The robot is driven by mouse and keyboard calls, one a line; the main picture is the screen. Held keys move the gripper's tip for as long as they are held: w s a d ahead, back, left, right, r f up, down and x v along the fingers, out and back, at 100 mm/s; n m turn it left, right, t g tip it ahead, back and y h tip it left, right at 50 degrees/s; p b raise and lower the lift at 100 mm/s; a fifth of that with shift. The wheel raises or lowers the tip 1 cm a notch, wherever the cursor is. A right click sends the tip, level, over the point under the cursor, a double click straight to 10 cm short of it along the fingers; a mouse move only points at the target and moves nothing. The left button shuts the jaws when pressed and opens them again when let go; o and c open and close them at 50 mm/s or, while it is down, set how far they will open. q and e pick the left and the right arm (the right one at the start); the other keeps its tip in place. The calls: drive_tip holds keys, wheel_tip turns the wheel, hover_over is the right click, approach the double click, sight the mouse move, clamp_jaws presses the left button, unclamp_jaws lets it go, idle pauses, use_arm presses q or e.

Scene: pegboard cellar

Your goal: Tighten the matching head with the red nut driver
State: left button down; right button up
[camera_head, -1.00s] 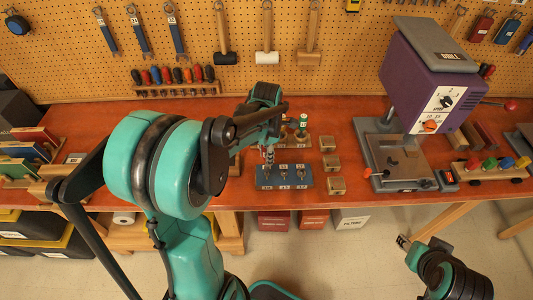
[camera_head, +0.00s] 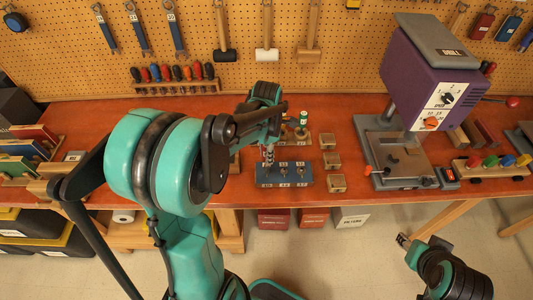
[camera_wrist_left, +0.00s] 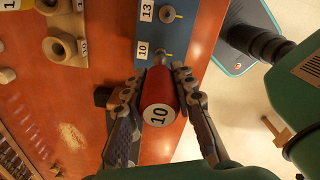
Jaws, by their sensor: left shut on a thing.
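The red nut driver (camera_wrist_left: 160,108), marked 10 on its handle end, is in my left gripper (camera_wrist_left: 157,88), whose fingers are closed on both sides of the handle. The blue plate (camera_wrist_left: 148,22) carries a row of heads with number labels. In the left wrist view the driver's far end is close to the head (camera_wrist_left: 160,54) beside the label 10; I cannot tell whether they touch. In the head view the blue plate (camera_head: 285,183) lies near the bench's front edge, under my left gripper (camera_head: 268,150). My right gripper (camera_head: 403,240) is off the bench at lower right, its jaws unclear.
A green-topped driver (camera_head: 303,120) stands in a wooden holder behind the plate. A purple drill press (camera_head: 430,80) stands further right. A screwdriver rack (camera_head: 176,89) is on the pegboard. Bare bench (camera_head: 430,200) shows along the front edge.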

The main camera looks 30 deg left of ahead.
use_arm(q)
drive_tip(key=shift+f+b, duration=0.5)
drive_tip(key=shift+f, duration=0.15)
idle(0.3)
drive_tip(key=shift+m, duration=1.2)
drive_tip(key=m, duration=0.4)
drive_tip(key=shift+f+m, duration=0.1)
drive_tip(key=shift+m, duration=0.3)
drive_tip(key=m, duration=0.3)
drive_tip(key=shift+m+b, duration=0.3)
drive_tip(key=shift+b, duration=0.05)
drive_tip(key=m, duration=0.7)
drive_tip(key=shift+n, duration=0.4)
